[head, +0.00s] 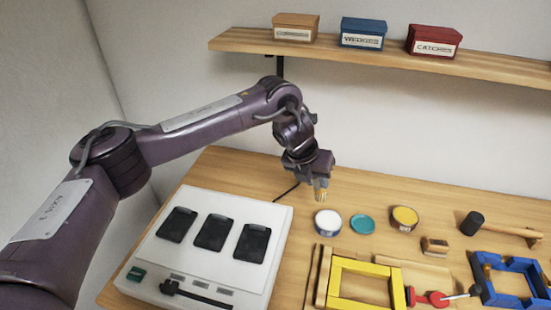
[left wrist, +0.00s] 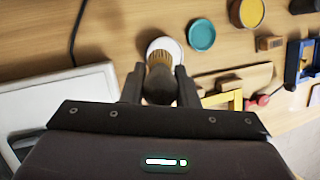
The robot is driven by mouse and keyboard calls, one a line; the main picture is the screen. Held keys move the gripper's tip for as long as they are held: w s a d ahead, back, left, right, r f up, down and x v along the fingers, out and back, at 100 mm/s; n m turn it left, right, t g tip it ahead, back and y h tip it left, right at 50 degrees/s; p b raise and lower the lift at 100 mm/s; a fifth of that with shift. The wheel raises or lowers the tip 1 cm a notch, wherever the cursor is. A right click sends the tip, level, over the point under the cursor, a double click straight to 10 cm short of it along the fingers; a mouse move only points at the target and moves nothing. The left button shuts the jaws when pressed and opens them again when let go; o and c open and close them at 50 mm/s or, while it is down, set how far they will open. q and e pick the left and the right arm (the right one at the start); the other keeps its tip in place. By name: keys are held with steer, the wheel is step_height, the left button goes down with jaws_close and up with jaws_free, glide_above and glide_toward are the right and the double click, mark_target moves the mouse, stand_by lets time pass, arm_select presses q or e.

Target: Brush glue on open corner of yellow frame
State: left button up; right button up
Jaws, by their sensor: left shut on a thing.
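My left gripper (head: 314,178) is shut on a brush (head: 321,195), bristles pointing down. In the left wrist view the dark brush body (left wrist: 159,86) sits between the two fingers, with tan bristles at its far end. The bristles are above the back edge of an open pot with white contents (head: 328,219); I cannot tell if they touch it. This pot also shows behind the bristles in the left wrist view (left wrist: 165,44). The yellow frame (head: 365,267) lies on the bench at the front; which corner is open is unclear. My right gripper is not in view.
A mallet (head: 500,228), blue frame (head: 513,264) and red clamp (head: 434,298) are farther right. A white device (head: 155,255) fills the left.

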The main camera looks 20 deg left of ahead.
arm_select(q)
steer(key=d+f+b, duration=0.1)
steer(key=f, duration=0.1)
steer(key=d+f+b, duration=0.1)
steer(key=f, duration=0.1)
steer(key=d+f+b, duration=0.1)
steer(key=f, duration=0.1)
steer(key=shift+s+f+b, duration=0.25)
steer(key=shift+f+b, duration=0.15)
stand_by(0.5)
steer(key=shift+d+f+b, duration=0.1)
steer(key=shift+f+b, duration=0.35)
steer(key=shift+f, duration=0.1)
stand_by(0.6)
steer(key=shift+s+f, duration=0.1)
stand_by(1.0)
